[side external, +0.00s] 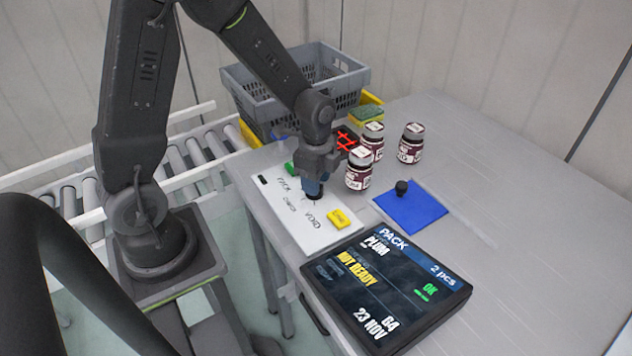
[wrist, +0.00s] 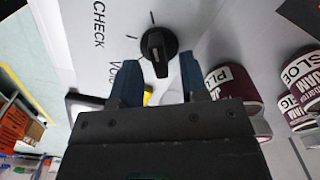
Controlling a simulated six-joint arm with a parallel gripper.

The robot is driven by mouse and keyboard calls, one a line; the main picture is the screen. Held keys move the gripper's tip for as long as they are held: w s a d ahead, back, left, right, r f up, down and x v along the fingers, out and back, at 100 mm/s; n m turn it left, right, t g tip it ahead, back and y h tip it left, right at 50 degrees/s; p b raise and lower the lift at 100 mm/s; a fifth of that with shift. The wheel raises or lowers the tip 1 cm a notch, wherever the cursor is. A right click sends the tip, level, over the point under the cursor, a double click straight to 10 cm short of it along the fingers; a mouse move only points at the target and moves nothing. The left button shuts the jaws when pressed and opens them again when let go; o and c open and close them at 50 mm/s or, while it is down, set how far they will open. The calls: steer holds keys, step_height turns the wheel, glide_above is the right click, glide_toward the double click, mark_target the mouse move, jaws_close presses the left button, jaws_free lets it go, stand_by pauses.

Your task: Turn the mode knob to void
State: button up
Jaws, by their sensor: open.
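The mode knob (wrist: 158,52) is a black round dial with a raised grip bar, on a white panel (side external: 290,222) lettered PACK, CHECK and VOID. In the wrist view it sits just beyond my fingertips, in line with the gap between them. Which label the knob points at is not clear. My gripper (wrist: 160,80) is open and empty, its two blue fingers apart on either side of that gap. In the side view my gripper (side external: 313,184) is low over the panel and partly hides the knob.
Jam jars (side external: 359,171) with white lids stand right of my gripper. A blue pad (side external: 411,210) bears a black-knobbed item. A display (side external: 385,285) reads PACK, PLUM, NOT READY. A grey crate (side external: 290,88) stands behind.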

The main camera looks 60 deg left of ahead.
steer(key=shift+f, duration=0.6)
jaws_close()
